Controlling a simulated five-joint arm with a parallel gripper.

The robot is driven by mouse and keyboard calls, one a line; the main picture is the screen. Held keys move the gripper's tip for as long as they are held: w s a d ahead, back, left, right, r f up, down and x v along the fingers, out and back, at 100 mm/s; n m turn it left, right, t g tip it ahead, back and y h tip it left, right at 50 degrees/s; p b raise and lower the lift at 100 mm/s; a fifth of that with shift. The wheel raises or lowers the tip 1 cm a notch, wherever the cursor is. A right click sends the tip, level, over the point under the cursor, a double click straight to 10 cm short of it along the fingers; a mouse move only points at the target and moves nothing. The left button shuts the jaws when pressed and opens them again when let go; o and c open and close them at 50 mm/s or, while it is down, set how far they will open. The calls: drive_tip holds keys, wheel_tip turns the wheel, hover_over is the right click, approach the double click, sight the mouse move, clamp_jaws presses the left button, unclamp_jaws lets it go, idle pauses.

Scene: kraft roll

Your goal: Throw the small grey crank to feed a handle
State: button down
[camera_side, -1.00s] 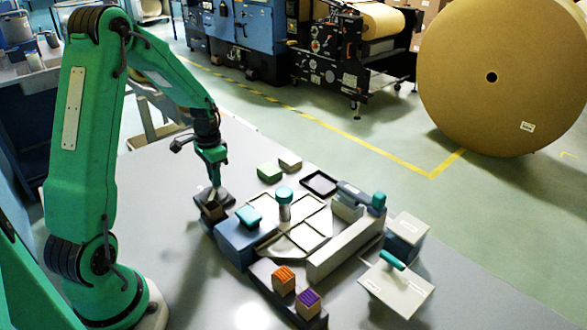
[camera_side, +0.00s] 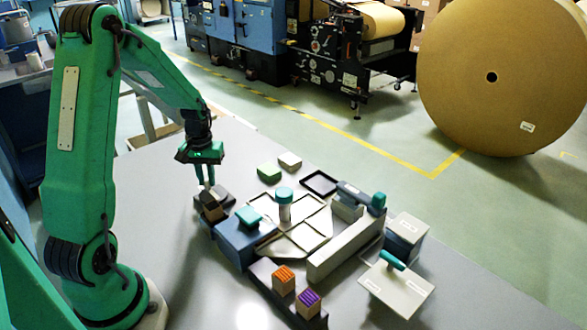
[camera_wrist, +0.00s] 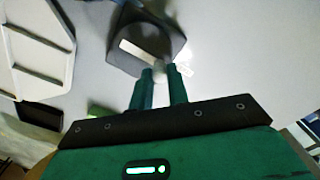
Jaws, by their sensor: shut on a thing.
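The small grey crank (camera_wrist: 155,66) sits on a dark housing (camera_wrist: 128,42) with a pale strip along it in the wrist view. In the side view the same dark housing (camera_side: 217,193) stands at the left end of the fixture, with a brown block (camera_side: 211,212) at its front. My gripper (camera_side: 209,187) reaches down onto the housing. In the wrist view my gripper (camera_wrist: 161,72) is shut on the crank, whose grip is mostly hidden by the fingertips. I cannot make out a loose handle at the feed.
A blue box with a teal top (camera_side: 248,216) stands right beside the housing. A pale tray (camera_side: 292,240), a teal-capped post (camera_side: 285,207) and a long grey wall (camera_side: 345,250) lie further right. Orange-striped (camera_side: 284,280) and purple-striped (camera_side: 308,302) blocks stand in front. The near left table is clear.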

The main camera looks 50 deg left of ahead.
sight(207, 180)
drive_tip(key=shift+s+n, duration=0.1)
drive_tip(key=shift+n, duration=0.2)
drive_tip(key=c, duration=1.3)
unclamp_jaws()
drive_tip(key=shift+c, duration=0.2)
drive_tip(key=shift+r, duration=0.1)
drive_tip(key=shift+r, duration=3.85)
